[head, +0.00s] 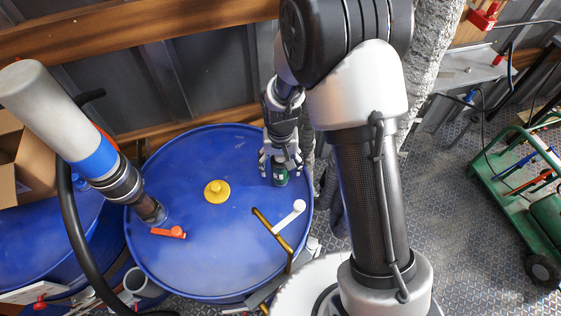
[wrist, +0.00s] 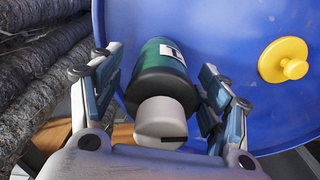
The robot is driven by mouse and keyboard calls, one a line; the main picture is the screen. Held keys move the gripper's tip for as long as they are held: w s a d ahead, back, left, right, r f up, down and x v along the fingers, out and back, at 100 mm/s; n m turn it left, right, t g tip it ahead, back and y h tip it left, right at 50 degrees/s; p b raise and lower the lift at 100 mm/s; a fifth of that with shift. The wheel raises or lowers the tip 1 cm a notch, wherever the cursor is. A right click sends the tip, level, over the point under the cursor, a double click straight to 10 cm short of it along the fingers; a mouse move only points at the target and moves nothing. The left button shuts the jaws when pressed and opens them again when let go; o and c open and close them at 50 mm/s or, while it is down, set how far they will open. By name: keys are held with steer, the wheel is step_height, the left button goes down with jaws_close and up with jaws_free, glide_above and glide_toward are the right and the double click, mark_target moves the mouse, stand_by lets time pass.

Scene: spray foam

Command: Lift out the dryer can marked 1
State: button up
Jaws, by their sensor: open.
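A dark green can (head: 280,178) stands on the blue drum lid (head: 190,255), near its right-hand rim. In the wrist view the green can (wrist: 158,60) has a black shoulder, a pale grey cap and a white label, only partly seen; I cannot read a number on it. My gripper (head: 280,164) is over the can from above. Its open fingers (wrist: 162,72) stand on either side of the can, with a small gap visible at the right finger. Whether the left finger touches is unclear.
A yellow plug (head: 216,190), a white-handled valve (head: 290,215) and an orange lever (head: 169,232) sit on the lid. A grey pump with a black hose (head: 72,225) stands at left. Wrapped pipes (wrist: 45,85) run close beside the gripper. A green cart (head: 520,185) is far right.

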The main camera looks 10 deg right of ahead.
steer(key=c, duration=1.4)
steer(key=shift+r+p, duration=2.8)
steer(key=shift+r, duration=1.2)
